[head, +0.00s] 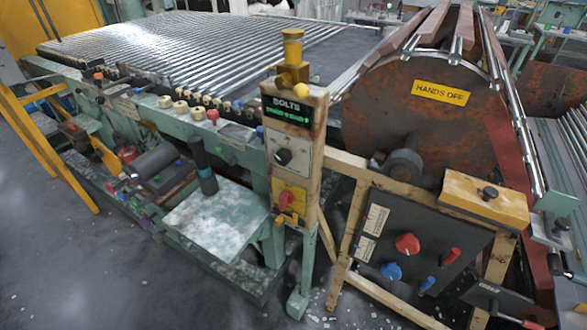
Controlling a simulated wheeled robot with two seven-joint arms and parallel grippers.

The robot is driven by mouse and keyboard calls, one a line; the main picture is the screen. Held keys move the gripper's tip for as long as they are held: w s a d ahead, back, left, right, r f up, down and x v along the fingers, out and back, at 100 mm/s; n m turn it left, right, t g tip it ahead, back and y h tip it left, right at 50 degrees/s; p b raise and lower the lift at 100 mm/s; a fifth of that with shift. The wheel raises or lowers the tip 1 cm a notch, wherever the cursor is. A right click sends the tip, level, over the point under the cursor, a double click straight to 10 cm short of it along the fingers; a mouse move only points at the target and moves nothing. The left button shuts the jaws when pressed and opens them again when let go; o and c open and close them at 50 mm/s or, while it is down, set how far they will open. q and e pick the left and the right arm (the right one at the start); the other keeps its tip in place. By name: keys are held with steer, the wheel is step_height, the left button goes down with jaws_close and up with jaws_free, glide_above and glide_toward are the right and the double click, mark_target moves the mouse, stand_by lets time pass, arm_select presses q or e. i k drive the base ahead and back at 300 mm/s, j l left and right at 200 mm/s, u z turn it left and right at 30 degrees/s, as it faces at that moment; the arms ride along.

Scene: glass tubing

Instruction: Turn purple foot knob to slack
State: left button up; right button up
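A small purple knob (145,223) shows low on the left side of the green machine (130,105), near the floor. It is small in the head view, and its pointer and any markings cannot be read. Another small purple-looking part (109,188) sits a little up and left of it, and I cannot tell which is the foot knob. Neither of my grippers can be made out in the head view, and nothing is seen touching the purple parts.
A post with a "BOLTS" display (290,112) and a red knob (286,199) stands in front. A green shelf (215,220) juts out right of the purple parts. A yellow frame (45,140) stands left. Grey floor (60,270) is open at lower left.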

mark_target(145, 223)
steer(key=u, duration=1.35)
